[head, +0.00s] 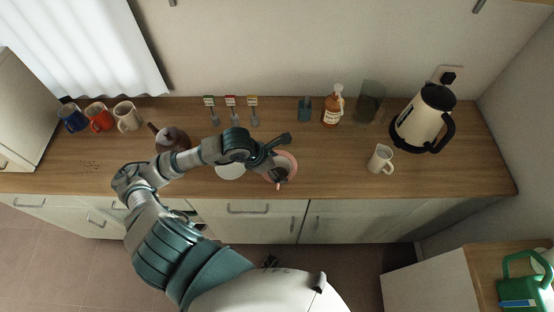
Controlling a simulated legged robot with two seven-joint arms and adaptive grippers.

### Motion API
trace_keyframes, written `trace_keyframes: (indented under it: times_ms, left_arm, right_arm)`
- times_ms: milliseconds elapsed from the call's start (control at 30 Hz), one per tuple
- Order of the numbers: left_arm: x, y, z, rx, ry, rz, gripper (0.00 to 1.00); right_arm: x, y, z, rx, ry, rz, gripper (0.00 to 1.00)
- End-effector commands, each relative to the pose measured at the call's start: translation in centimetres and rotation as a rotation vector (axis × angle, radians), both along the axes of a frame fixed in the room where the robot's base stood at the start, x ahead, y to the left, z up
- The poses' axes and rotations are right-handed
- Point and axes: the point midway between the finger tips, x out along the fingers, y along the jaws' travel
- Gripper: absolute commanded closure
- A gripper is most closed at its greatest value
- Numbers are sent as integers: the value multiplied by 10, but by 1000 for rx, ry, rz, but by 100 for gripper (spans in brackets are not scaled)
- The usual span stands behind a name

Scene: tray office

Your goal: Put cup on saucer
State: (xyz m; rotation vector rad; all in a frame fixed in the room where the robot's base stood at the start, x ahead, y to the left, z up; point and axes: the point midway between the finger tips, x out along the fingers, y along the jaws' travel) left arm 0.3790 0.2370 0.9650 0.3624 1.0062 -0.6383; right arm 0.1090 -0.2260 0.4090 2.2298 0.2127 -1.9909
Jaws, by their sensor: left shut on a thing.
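A pink-rimmed cup (294,160) is near the front middle of the wooden counter, partly hidden by my left gripper. My left gripper (278,165) is over the cup and shut on it. I cannot tell whether the cup's base touches the counter. A white saucer (231,172) lies flat on the counter just left of the cup, partly covered by my left arm. No cup stands on the visible part of the saucer. My right gripper is not in view.
A brown pot (172,140) and blue, red and cream mugs (127,117) stand at left. Small signs (231,108) stand behind my arm. A bottle (332,108), a glass vase (369,102), a white mug (380,159) and a kettle (420,120) stand at right.

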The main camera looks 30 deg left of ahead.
Motion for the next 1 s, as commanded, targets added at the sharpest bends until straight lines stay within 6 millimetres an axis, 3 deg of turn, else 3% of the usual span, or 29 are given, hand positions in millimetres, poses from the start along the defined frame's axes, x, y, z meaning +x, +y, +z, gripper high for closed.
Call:
trace_keyframes:
  times_ms: [300, 467, 667, 867, 900, 967, 1000]
  left_arm:
    - [40, 27, -3, -2, -1, 1, 62]
    - [43, 30, -11, -2, 1, 0, 62]
    - [43, 29, -38, -2, 1, 0, 62]
    - [43, 29, -41, 0, 0, -1, 62]
    - [43, 30, -41, 1, 0, -1, 13]
    - [43, 30, -41, 1, 0, -1, 0]
    - [43, 30, -41, 1, 0, -1, 0]
  right_arm:
    - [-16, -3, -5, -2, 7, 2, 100]
    - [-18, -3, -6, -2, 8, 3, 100]
    - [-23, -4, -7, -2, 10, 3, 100]
    - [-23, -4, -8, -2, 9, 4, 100]
    - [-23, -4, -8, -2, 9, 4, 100]
    - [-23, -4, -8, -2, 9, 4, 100]
    - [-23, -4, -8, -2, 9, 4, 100]
